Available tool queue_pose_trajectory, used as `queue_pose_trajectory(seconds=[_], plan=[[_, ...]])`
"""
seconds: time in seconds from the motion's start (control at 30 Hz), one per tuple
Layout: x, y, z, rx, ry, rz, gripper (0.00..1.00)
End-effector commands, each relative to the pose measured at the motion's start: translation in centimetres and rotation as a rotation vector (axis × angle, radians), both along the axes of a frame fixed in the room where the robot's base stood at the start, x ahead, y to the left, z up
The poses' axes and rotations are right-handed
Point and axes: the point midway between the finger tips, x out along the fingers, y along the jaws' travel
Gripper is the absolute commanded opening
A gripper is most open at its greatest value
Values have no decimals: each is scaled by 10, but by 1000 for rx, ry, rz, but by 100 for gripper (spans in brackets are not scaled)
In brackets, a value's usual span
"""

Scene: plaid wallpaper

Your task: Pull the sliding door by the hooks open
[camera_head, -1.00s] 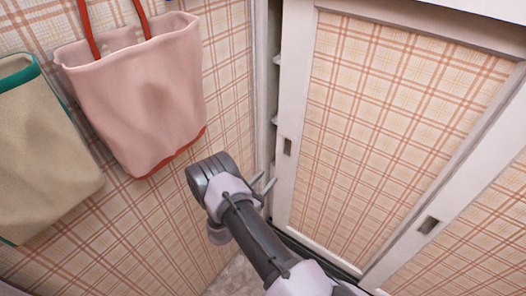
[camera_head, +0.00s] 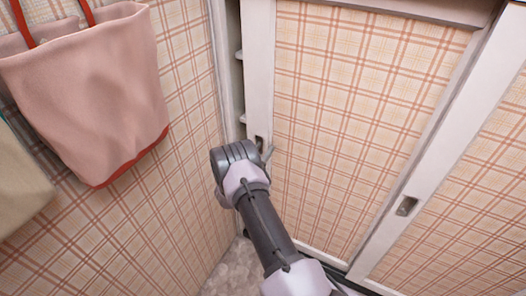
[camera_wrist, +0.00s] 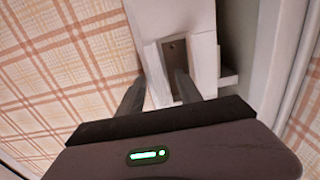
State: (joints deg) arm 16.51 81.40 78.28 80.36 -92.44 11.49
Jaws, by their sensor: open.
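The sliding door (camera_head: 350,120) has a plaid panel in a white frame and stands slightly open, with a narrow gap at its left edge. A dark recessed pull (camera_head: 260,141) sits in its left frame strip and is partly hidden behind my gripper (camera_head: 264,156). In the wrist view, the recessed pull (camera_wrist: 174,52) is close ahead, and my gripper (camera_wrist: 158,90) is open with nothing held. The right finger overlaps the lower part of the pull; I cannot tell whether it is inside or touching. The left finger is over the door beside the frame strip.
A pink bag (camera_head: 95,85) and a beige bag (camera_head: 20,185) hang along the left wall; their hooks are out of view. White shelf edges (camera_head: 240,118) show in the gap. A second door (camera_head: 460,225) with its own recessed pull (camera_head: 406,206) stands at right.

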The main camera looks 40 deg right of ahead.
Motion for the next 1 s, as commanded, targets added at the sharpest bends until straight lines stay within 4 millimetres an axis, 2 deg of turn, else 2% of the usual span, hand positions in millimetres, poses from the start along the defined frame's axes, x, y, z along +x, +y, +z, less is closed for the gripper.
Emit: queue_pose_trajectory(seconds=[0.07,0.2,0.27,0.3,1.0], plan=[[0,0,0,0,0,0,42],[0,0,0,0,0,0,14],[0,0,0,0,0,0,3],[0,1,0,0,0,0,0],[0,1,-1,1,0,0,0]])
